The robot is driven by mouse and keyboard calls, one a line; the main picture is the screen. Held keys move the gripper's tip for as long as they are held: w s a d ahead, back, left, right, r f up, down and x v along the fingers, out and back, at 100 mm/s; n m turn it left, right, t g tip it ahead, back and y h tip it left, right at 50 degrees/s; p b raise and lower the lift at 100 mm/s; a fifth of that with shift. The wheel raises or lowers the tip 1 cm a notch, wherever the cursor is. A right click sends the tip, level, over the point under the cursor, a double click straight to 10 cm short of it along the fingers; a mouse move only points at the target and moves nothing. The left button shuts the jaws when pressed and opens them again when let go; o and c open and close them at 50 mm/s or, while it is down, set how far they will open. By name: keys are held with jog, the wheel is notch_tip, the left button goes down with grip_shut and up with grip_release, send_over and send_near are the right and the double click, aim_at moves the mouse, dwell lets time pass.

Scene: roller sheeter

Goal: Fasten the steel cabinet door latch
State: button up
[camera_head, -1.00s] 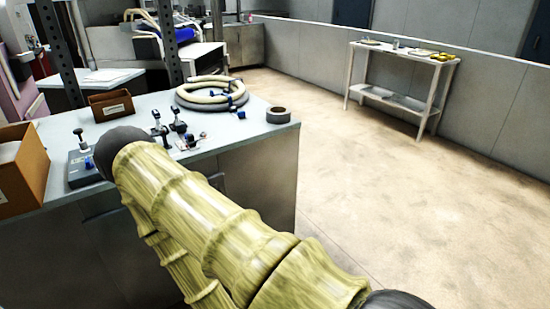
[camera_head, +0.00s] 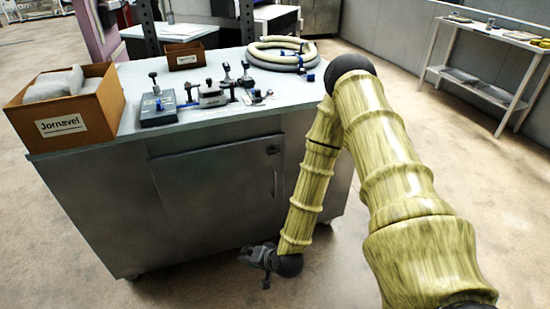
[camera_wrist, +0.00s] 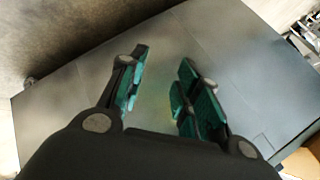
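The grey steel cabinet (camera_head: 130,205) stands in the middle of the head view, and its front shows in the wrist view (camera_wrist: 75,115). Its door (camera_head: 210,200) looks closed or nearly so; I cannot tell which. A small dark latch (camera_head: 272,149) sits near the door's upper right corner, with a thin vertical handle (camera_head: 275,182) below it. The latch's exact position is too small to read. My gripper (camera_head: 250,256) hangs low in front of the cabinet's lower edge, below the latch. In the wrist view my gripper (camera_wrist: 160,75) has teal-padded fingers spread apart, with nothing between them.
The cabinet top holds a labelled cardboard box (camera_head: 100,95), a smaller box (camera_head: 185,55), several clamp-like tools and coiled hoses (camera_head: 282,52). A white side table (camera_head: 490,60) stands at right. Open floor (camera_head: 40,250) lies left of the cabinet.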

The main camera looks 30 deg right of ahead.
jog(key=w+d+r+m+t+h+b, duration=0.2)
jog(key=w+d+r+m+t, duration=0.3)
jog(key=w+d, duration=0.45)
jog(key=m+t+h+b, duration=0.1)
jog(key=m+t+h, duration=0.3)
jog(key=m, duration=0.3)
send_near(275, 153)
jog(key=x, duration=0.9)
jog(key=shift+w+f, duration=0.2)
jog(key=shift+w, duration=0.15)
jog(key=shift+r+h, duration=0.1)
jog(key=shift+h, duration=0.2)
grip_shut()
